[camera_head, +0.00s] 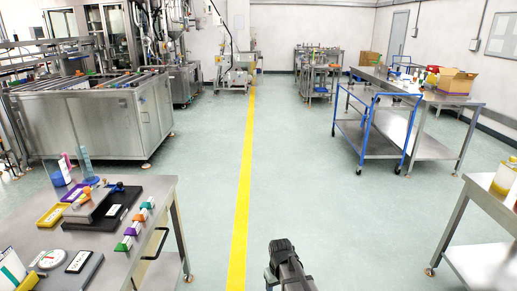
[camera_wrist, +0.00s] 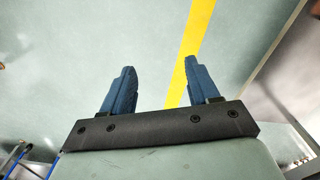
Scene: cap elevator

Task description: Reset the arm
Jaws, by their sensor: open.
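My gripper (camera_wrist: 157,75) shows in the wrist view with its two blue fingers apart and nothing between them. It hangs over the bare floor, with the yellow floor line passing behind the right finger. In the head view my arm (camera_head: 287,266) shows at the bottom, right of the yellow line and clear of both near tables. The fingers cannot be made out there.
A steel table (camera_head: 160,188) at the left holds trays, a scale and several coloured caps. Another table (camera_head: 488,200) stands at the right edge. A blue-railed cart (camera_head: 370,140) is farther right. The floor (camera_head: 305,185) between is clear.

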